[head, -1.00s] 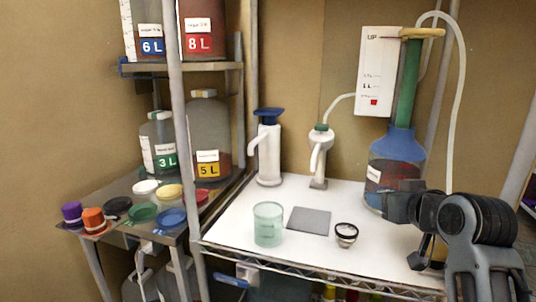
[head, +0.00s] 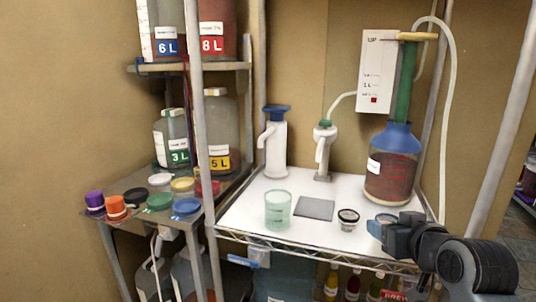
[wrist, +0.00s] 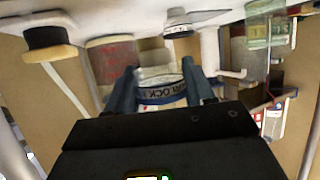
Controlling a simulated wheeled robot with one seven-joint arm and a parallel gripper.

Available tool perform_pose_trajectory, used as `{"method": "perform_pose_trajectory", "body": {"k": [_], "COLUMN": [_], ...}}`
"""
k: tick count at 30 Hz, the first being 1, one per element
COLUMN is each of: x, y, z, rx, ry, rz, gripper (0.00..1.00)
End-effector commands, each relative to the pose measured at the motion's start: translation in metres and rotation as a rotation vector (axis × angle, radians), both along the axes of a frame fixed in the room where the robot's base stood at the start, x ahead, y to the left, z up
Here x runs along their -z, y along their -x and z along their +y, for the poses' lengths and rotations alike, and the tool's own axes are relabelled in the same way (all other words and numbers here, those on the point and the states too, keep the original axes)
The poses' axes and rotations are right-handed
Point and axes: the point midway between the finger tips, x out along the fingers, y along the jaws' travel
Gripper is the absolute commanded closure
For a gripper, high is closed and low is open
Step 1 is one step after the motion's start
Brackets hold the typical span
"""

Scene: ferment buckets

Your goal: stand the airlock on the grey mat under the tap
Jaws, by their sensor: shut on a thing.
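The airlock (wrist: 160,88), a clear piece with a dark lettered band, is between the fingers of my gripper (wrist: 162,92) in the wrist view. My gripper is shut on it. In the head view my gripper (head: 384,224) is at the right of the white bench, beside the blue-topped bucket, and the airlock is mostly hidden. The grey mat (head: 315,208) lies flat and bare on the bench, left of my gripper. The white tap (head: 322,158) with a green top stands behind the mat.
A green beaker (head: 278,210) stands left of the mat, and a small black-rimmed jar (head: 348,219) stands right of it, between mat and gripper. A blue-topped bucket (head: 390,170) is at back right. A white pump (head: 276,150) with a blue top stands at back left.

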Motion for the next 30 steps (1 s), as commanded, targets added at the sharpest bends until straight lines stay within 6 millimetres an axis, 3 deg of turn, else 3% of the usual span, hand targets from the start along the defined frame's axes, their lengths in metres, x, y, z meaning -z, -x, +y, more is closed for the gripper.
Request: {"method": "perform_pose_trajectory", "body": {"k": [8,18,24,27,30], "x": [0.063,0.203,0.268,0.293,0.289], "y": [0.035,0.114,0.150,0.163,0.161], "z": [0.007,0.023,0.029,0.032,0.031], "rx": [0.013,0.044,0.061,0.069,0.072], "ry": [0.001,0.001,0.001,0.001,-0.002], "rz": [0.008,0.012,0.007,0.005,-0.002], "gripper": [0.76,0.76,0.76,0.76,0.76]}}
